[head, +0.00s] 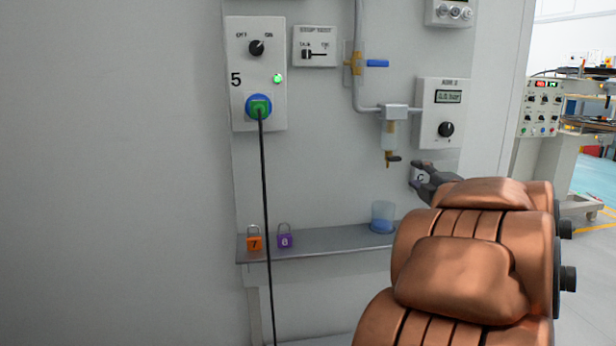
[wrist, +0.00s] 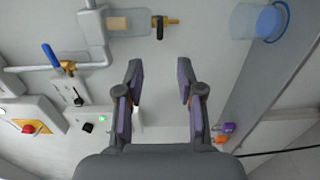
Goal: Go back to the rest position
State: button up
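My gripper (wrist: 160,85) is open in the wrist view, with nothing between its two fingers. In the head view my gripper (head: 421,178) is partly hidden behind my copper-coloured arm, in front of the wall panel below the gauge box. It appears apart from the panel fittings. The wrist view looks at the panel turned about, with the filter bowl and its drain tap (wrist: 160,24) beyond the fingertips.
A shelf (head: 330,240) carries an orange padlock (head: 254,243), a purple padlock (head: 285,241) and a cup (head: 383,217). A black cable (head: 264,190) hangs from the green-and-blue plug (head: 259,107) on box 5. A pipe has a blue-handled valve (head: 376,63). A bench stands far right.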

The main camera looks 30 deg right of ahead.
jog(key=shift+r, duration=0.1)
jog(key=s+a+r+m+g+h+p, duration=0.1)
jog(key=a+r+m+g+h+p, duration=0.3)
jog(key=p, duration=0.6)
jog(key=s+a+r+m+g+y+p, duration=0.1)
jog(key=a+r+m+g+p, duration=0.15)
jog(key=r+m+p, duration=0.55)
jog(key=s+a+r+m+g+y+p, duration=0.1)
jog(key=s+a+g+y+p, duration=0.3)
jog(key=s+a+p, duration=0.8)
jog(key=s+a+r+m+g+y+p, duration=0.1)
jog(key=s+a+g+y+p, duration=0.3)
jog(key=a, duration=1.7)
jog(key=s+g+p, duration=0.4)
jog(key=s+p, duration=0.4)
jog(key=s, duration=0.1)
jog(key=shift+r+y+p, duration=0.25)
jog(key=shift+y+p, duration=0.1)
jog(key=shift+y, duration=0.05)
